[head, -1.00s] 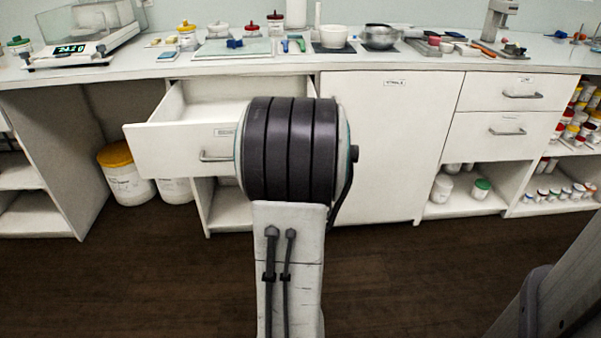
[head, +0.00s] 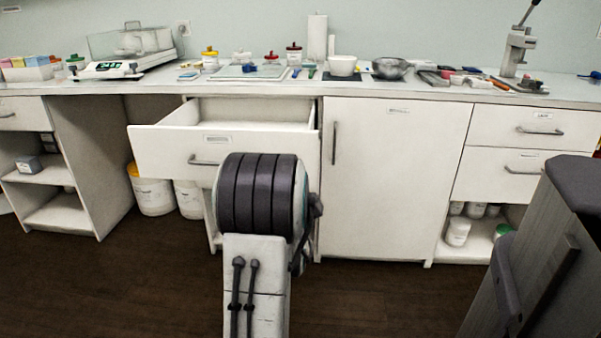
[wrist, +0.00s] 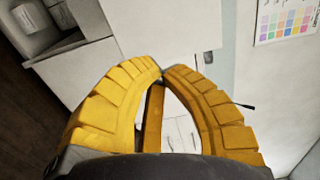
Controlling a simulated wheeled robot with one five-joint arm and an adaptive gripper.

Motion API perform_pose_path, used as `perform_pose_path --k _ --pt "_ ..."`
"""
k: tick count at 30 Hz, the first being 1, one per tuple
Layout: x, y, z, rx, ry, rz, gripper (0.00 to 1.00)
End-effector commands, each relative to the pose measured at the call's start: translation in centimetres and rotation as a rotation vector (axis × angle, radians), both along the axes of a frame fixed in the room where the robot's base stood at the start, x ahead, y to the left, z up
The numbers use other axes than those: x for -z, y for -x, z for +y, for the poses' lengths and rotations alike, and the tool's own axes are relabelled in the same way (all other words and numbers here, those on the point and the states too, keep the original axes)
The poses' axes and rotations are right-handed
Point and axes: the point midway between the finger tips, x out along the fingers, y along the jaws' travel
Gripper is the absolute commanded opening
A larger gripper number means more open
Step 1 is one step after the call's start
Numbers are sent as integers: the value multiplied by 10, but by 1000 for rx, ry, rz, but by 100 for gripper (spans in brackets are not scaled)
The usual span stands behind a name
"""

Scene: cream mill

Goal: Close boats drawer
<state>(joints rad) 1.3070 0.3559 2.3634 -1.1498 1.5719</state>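A white drawer (head: 165,153) with a grey bar handle (head: 204,161) stands pulled out under the counter, left of the middle in the head view. Its inside shows above the front, and its label is too small to read. My arm covers the lower right of the drawer front. My gripper is hidden behind the arm in the head view. In the wrist view the yellow fingers of my gripper (wrist: 162,73) come together at their tips, with nothing seen between them. Pale cabinet surfaces show beyond the tips; I cannot tell whether they touch anything.
A tall white cabinet door (head: 395,180) is shut right of the open drawer. Two shut drawers (head: 530,128) are farther right. Tubs with a yellow lid (head: 152,190) stand under the counter at left. The counter (head: 440,93) holds bowls, jars and a scale. Dark floor is clear in front.

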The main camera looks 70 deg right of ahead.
Motion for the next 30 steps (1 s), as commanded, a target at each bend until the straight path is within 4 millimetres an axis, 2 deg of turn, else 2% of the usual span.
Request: perform_pose_path --k 6,15,21,30 --pt "4 -9 -33 0 3 0 0" --pt "6 -19 -70 0 2 0 0" --pt "5 -23 -87 0 1 1 0" --pt "2 -27 -100 0 -1 1 0"
